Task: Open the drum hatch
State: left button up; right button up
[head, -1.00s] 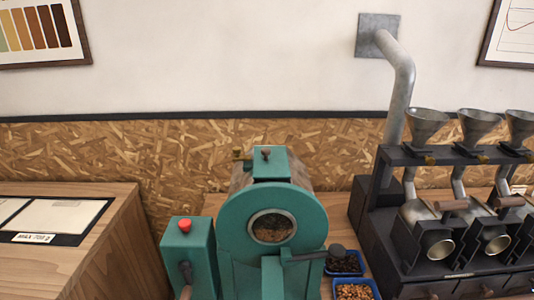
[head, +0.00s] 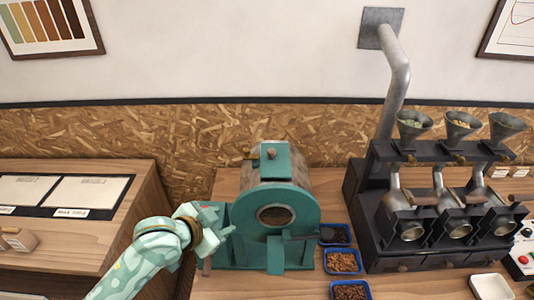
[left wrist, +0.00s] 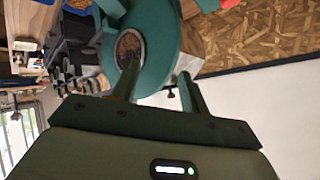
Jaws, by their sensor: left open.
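The teal drum roaster (head: 306,207) stands on the wooden bench, with a round window (head: 275,215) in its front face. A dark bar (head: 301,237) sits low on the right of that face, above a teal chute (head: 275,254). On top is a teal block with a brown knob (head: 271,154). I cannot tell for sure which part is the hatch. My left gripper (head: 226,221) is open and empty, left of the drum face, over the teal control box. In the left wrist view, the open fingers (left wrist: 157,84) point toward the drum face (left wrist: 160,38) and its window (left wrist: 130,48). My right gripper is out of view.
Blue trays of beans (head: 342,261) stand right of the roaster. A black sample roaster (head: 400,220) with several funnels and a grey pipe (head: 396,85) stands farther right. A wooden cabinet (head: 75,240) is at left. A white tray (head: 490,286) lies at front right.

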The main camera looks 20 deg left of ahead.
aim_at(271, 151)
pick_arm(q)
jog(key=w+a+r+n+t+h, duration=0.2)
jog(key=w+r+h, duration=0.2)
jog(key=w+r, duration=0.65)
jog(key=shift+g, duration=0.3)
jog(key=x, duration=1.6)
jog(key=shift+d+r, duration=0.15)
jog(key=shift+r, duration=0.05)
jog(key=shift+s, duration=0.1)
grip_shut()
